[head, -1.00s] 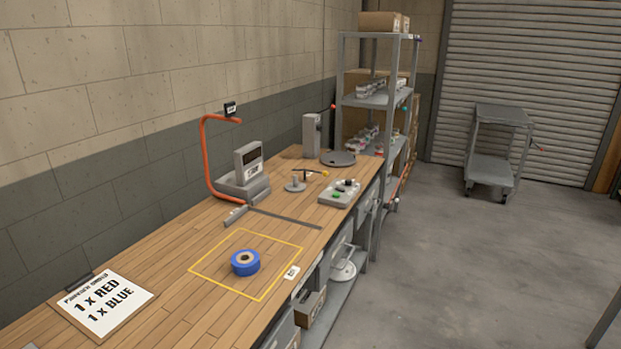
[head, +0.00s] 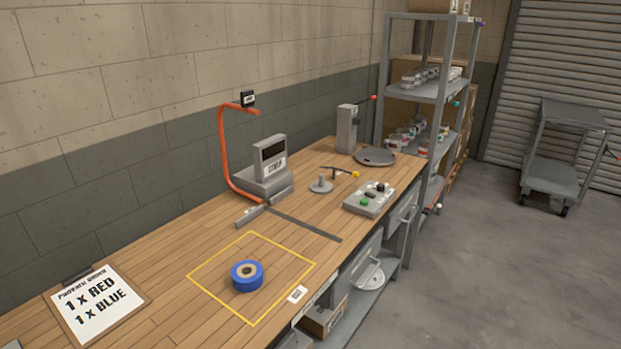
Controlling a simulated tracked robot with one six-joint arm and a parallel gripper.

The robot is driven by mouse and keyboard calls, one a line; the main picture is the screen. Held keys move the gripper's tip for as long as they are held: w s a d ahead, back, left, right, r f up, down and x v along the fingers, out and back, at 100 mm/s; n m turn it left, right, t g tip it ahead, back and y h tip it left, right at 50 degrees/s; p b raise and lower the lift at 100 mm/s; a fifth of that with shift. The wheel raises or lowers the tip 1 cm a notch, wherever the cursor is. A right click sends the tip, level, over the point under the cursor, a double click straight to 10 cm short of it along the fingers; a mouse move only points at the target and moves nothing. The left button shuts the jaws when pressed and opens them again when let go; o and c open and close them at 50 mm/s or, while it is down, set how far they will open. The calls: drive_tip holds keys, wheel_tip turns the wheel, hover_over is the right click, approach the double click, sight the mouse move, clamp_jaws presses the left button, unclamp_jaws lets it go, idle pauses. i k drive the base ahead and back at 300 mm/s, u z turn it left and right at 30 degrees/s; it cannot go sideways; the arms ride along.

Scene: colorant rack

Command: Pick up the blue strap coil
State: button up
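The blue strap coil (head: 247,276) lies flat on the wooden bench in the head view, with a pale core and a dark hole in its middle. It sits inside a yellow outlined square (head: 193,277) marked on the bench top. Nothing touches it. My gripper and arm do not show in this view.
A sign reading 1 x RED, 1 x BLUE (head: 97,304) lies left of the square. A grey device with a display (head: 268,168), an orange bent post (head: 224,150) and a button box (head: 369,198) stand farther back. A shelf rack (head: 424,90) stands at the bench's far end.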

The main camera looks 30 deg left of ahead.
sight(247, 277)
drive_tip(key=u, duration=0.6)
drive_tip(key=i, duration=0.9)
drive_tip(key=u, duration=0.65)
